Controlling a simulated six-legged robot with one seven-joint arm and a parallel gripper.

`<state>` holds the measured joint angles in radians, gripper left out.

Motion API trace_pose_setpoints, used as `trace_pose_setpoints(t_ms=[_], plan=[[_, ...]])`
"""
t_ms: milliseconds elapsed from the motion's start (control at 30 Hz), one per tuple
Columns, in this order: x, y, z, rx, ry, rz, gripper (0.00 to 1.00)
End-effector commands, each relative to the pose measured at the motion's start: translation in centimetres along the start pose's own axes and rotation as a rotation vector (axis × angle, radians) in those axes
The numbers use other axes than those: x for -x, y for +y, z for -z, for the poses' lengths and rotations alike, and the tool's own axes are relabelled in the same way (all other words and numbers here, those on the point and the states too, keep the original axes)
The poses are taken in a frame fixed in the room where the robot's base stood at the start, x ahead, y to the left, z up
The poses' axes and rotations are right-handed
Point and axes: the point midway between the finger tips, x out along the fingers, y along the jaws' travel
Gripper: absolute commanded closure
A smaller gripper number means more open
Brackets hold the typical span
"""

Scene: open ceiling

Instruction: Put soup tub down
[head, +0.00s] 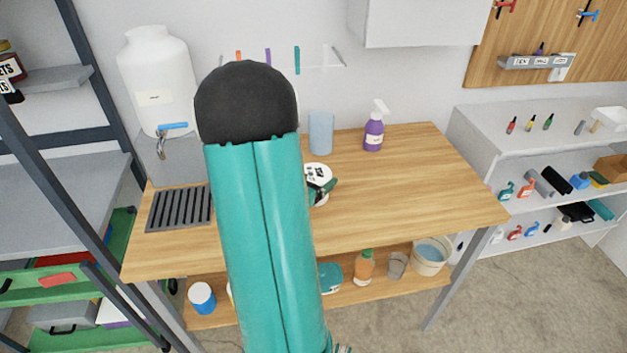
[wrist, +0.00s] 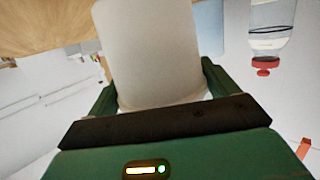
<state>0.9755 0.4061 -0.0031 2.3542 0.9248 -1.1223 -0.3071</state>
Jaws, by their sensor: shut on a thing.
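The soup tub (head: 317,170) is a pale tub with a white, dark-marked top, seen in the head view over the middle of the wooden table. In the wrist view the tub's plain pale side (wrist: 150,50) fills the space between the fingers. My gripper (head: 323,187) is shut on the tub; its dark green fingers show on both sides of it in the wrist view. My teal arm hides part of the tub and table in the head view. I cannot tell whether the tub's base touches the tabletop.
The wooden table (head: 420,185) has clear room to the right. A purple spray bottle (head: 374,132) and a blue cup (head: 321,133) stand at the back. A dark slatted rack (head: 180,209) and a white water dispenser (head: 157,85) are on the left. A lower shelf holds several containers.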

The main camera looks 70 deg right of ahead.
Motion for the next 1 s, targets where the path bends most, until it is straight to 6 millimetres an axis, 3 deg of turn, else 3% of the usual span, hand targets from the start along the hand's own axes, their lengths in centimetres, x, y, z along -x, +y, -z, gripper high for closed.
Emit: trace_pose_setpoints(t_ms=[100, 500, 533, 567, 900, 1000], plan=[[-0.2, 0.0, -1.0, 0.000, 0.002, 0.000, 0.51], [-0.3, -0.1, -1.4, -0.001, 0.003, 0.001, 0.51], [-0.2, 0.0, -1.4, -0.001, 0.001, 0.001, 0.08], [-0.2, 0.0, -1.4, -0.001, 0.001, 0.001, 0.02], [-0.2, 0.0, -1.0, -0.002, 0.002, 0.000, 0.00], [1.1, -0.1, -1.1, -0.001, 0.001, 0.004, 0.00]])
